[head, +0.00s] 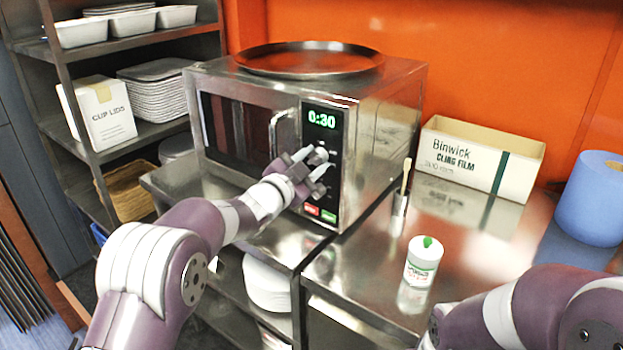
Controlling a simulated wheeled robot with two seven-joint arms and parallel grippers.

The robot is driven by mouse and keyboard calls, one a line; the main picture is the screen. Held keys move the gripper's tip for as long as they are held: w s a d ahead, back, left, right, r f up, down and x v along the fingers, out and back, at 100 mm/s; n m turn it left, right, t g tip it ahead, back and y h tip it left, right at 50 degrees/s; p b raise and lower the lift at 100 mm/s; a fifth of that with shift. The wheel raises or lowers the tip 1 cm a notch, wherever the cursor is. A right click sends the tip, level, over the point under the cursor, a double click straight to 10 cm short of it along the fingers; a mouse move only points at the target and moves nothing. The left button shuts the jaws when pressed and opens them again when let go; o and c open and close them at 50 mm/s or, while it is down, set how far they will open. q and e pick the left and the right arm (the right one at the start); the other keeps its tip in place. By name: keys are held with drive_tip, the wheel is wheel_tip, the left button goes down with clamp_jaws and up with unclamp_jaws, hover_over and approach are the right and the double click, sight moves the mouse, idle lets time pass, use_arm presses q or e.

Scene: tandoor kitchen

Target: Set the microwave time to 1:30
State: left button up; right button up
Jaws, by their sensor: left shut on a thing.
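The steel microwave (372,125) stands on the counter with its door shut. Its display (322,119) reads 0:30 in green digits. A round pale dial (319,156) sits on the control panel below the display. My left gripper (318,165) is at the panel, its fingers shut on the dial from either side and partly hiding it. A red button (311,209) and a green button (328,216) are low on the panel, below my gripper. My right arm shows at the lower right, but its gripper is out of view.
A round steel tray (310,57) lies on the microwave. On the counter to the right are a cling film box (470,160), a blue roll (592,200), a brush in a metal holder (399,203) and a white tub with a green top (422,262). Shelves stand at left.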

use_arm(q)
drive_tip(key=m+b, duration=0.4)
drive_tip(key=shift+f+m, duration=0.3)
drive_tip(key=shift+f, duration=0.05)
drive_tip(key=shift+r+m+h+b, duration=0.15)
drive_tip(key=shift+m+h+b, duration=0.15)
drive_tip(key=shift+m+b, duration=1.45)
drive_tip(key=shift+m, duration=0.25)
drive_tip(key=o, duration=1.1)
drive_tip(key=shift+r, duration=0.1)
drive_tip(key=shift+c, duration=0.2)
drive_tip(key=r+b+v, duration=0.1)
drive_tip(key=v, duration=1.1)
drive_tip(key=shift+s+a+f, duration=0.25)
drive_tip(key=shift+s+f, duration=0.05)
drive_tip(key=shift+f, duration=0.15)
